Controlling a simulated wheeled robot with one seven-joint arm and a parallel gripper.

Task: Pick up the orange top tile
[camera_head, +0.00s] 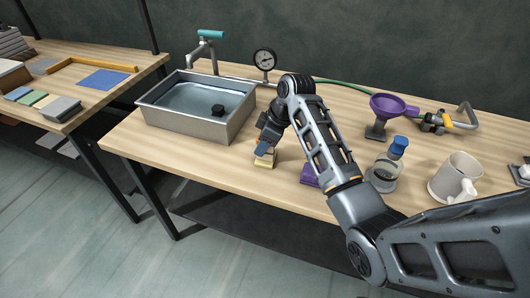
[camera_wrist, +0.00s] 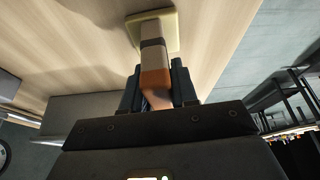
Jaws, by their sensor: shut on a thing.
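The orange top tile (camera_wrist: 155,75) is between the two dark fingers of my gripper (camera_wrist: 156,84) in the wrist view, and they are shut on it. Beyond it, in line, are a dark grey piece (camera_wrist: 152,42), a brownish piece (camera_wrist: 150,28) and a wider cream tile (camera_wrist: 172,20) against the wood. I cannot tell whether the orange tile still touches the piece beneath. In the head view my gripper (camera_head: 265,146) points down over the cream tile (camera_head: 264,162), at the sink's front right. My arm and gripper hide most of the stack there.
A metal sink (camera_head: 190,125) stands left of my gripper. A purple block (camera_head: 309,176) lies to its right, partly behind my arm. A purple funnel (camera_head: 388,106), a blue-topped jar (camera_head: 385,172) and a mug (camera_head: 453,178) stand further right. Bare wood lies in front of the stack.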

